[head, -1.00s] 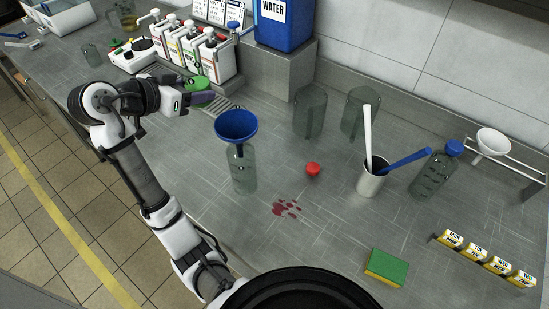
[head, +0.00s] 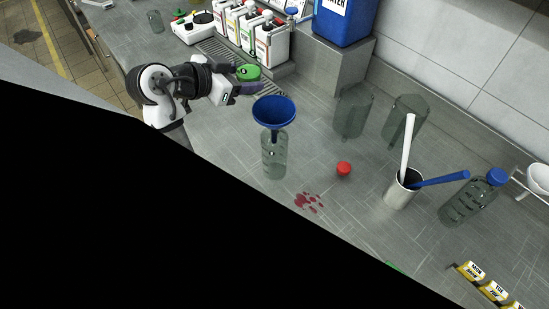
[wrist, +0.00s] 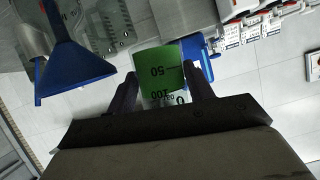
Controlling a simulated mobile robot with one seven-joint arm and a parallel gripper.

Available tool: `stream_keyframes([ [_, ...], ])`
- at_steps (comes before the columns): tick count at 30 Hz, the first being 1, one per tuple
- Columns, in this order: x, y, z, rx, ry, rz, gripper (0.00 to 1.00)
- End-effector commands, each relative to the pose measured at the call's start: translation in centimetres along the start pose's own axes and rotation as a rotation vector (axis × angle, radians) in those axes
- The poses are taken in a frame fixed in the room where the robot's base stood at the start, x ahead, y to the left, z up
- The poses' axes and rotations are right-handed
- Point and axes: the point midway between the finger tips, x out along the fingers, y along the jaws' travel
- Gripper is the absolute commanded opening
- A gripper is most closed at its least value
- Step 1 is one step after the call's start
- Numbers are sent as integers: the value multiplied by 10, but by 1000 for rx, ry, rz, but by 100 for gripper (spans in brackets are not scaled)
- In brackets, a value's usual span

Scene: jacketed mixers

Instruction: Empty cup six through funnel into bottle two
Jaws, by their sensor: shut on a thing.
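My gripper (head: 246,88) is shut on a small cup with green in it (head: 248,72). The cup looks upright and is held up, behind and left of the funnel. In the wrist view the green cup (wrist: 160,68) sits between the fingers, with marks 50 and 100 appearing upside down. The blue funnel (head: 274,112) stands in the neck of a clear bottle (head: 274,158); it also shows in the wrist view (wrist: 72,66). The cup and funnel are apart.
A red cap (head: 344,168) and red spots (head: 308,202) lie near the bottle. Two clear vessels (head: 352,112) stand behind it. A large black shape covers the lower left.

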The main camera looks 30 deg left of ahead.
Motion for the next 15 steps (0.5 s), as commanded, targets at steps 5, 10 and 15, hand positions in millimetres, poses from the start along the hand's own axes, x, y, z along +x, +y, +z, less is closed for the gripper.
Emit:
stream_keyframes([
  [5,2,2,5,35,4,-18,26],
  [10,3,4,7,69,6,-34,26],
  [15,4,6,10,101,8,-50,26],
])
